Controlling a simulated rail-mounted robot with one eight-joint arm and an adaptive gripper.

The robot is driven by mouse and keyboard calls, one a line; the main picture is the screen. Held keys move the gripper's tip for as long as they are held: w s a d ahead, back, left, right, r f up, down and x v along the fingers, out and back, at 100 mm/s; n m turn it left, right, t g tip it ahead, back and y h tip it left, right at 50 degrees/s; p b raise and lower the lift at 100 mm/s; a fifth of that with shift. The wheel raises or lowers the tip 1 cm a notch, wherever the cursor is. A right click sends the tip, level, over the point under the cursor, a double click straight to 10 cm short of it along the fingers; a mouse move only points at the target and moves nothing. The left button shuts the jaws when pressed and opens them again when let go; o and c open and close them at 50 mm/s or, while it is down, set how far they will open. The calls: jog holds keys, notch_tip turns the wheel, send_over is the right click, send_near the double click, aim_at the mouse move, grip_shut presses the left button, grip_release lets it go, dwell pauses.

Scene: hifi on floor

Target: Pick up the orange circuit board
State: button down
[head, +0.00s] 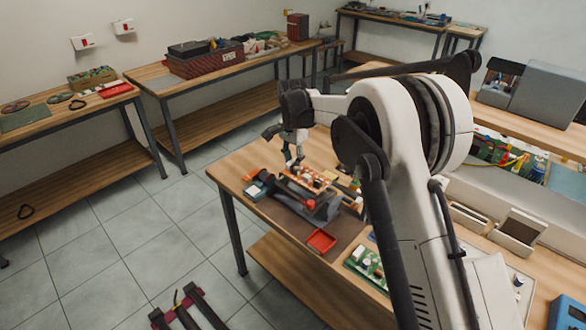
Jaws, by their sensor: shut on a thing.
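The orange circuit board (308,179) shows above a dark grey and red holder (308,203) on the wooden workbench (232,172). My gripper (292,163) points down at the board's far left part and is shut on it. The fingertips are small here and the exact grip on the board's edge is hard to make out. I cannot tell whether the board touches the holder or is apart from it.
A blue-grey device (258,187) stands left of the holder, and a red tray (321,240) lies in front. A green circuit board (366,264) lies nearer, beside my arm. Crowded benches line the walls; the tiled floor (110,240) at left is mostly clear.

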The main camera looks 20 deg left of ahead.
jog(key=s+a+r, duration=0.5)
jog(key=s+r, duration=0.5)
jog(key=r, duration=0.1)
jog(key=shift+s+a, duration=0.15)
jog(key=shift+a, duration=0.15)
dwell(0.5)
